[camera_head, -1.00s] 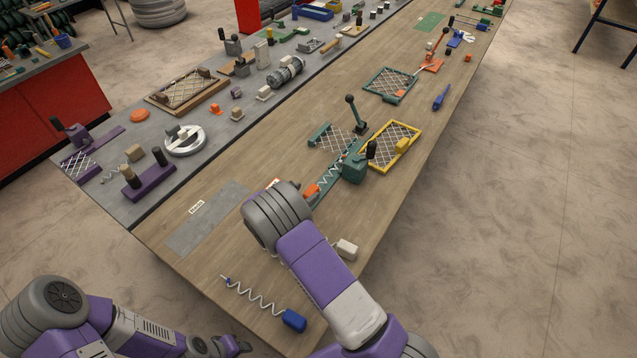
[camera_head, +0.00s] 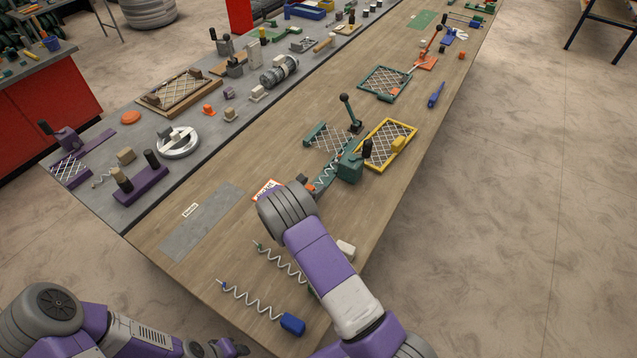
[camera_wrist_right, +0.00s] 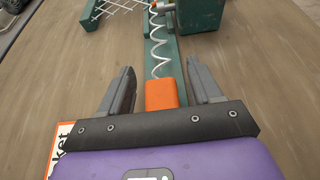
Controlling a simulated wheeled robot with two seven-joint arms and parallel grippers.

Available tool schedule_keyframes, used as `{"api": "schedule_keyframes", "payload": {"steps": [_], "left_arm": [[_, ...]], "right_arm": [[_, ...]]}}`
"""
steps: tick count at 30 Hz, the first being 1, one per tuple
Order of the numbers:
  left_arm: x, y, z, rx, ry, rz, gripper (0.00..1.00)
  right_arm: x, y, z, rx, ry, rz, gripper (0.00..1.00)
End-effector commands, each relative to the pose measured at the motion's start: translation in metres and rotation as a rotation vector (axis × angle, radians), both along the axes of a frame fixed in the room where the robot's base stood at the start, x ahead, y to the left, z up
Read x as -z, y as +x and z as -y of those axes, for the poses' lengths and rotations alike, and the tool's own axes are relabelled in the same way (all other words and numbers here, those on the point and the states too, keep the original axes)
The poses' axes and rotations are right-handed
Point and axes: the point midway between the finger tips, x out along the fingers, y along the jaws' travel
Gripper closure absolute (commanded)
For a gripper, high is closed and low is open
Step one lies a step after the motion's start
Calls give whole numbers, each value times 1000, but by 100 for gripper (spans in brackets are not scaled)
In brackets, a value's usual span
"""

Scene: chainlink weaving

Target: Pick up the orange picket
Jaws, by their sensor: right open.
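The orange picket shows in the right wrist view as an orange block (camera_wrist_right: 161,95) at the near end of a silver spiral wire (camera_wrist_right: 156,45). The wire lies along a green channel (camera_wrist_right: 172,60). My right gripper (camera_wrist_right: 160,68) is open, one finger on each side of the block, with gaps visible on both sides. My left gripper (camera_head: 232,347) is at the bottom edge of the head view, too small and dark to read.
A blue-handled spiral (camera_head: 292,324) and a second spiral (camera_head: 280,263) lie nearer. A grey plate (camera_head: 200,225) lies left.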

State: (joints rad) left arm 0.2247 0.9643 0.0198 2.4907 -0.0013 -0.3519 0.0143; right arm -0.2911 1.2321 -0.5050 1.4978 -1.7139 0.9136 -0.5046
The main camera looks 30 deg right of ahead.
Motion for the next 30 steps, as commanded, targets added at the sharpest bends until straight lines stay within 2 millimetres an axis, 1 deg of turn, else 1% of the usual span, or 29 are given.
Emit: {"api": "schedule_keyframes", "payload": {"steps": [1, 2, 12, 13, 19, 22, 26, 30], "left_arm": [[0, 0, 0, 0, 0, 0, 57], [0, 0, 0, 0, 0, 0, 57], [0, 0, 0, 0, 0, 0, 57], [0, 0, 0, 0, 0, 0, 57], [0, 0, 0, 0, 0, 0, 57], [-1, 0, 0, 0, 0, 0, 57], [-2, 0, 0, 0, 0, 0, 57], [-4, 0, 0, 0, 0, 0, 57]], "right_arm": [[0, 0, 0, 0, 0, 0, 36], [0, 0, 0, 0, 0, 0, 41], [0, 0, 0, 0, 0, 0, 93], [-1, 0, 0, 0, 0, 1, 95], [-1, 0, 0, 0, 0, 1, 95], [-9, 0, 0, 0, -1, 3, 95], [-31, 1, 0, 0, 1, 5, 95], [-61, 0, 0, 1, 1, 5, 95]]}}
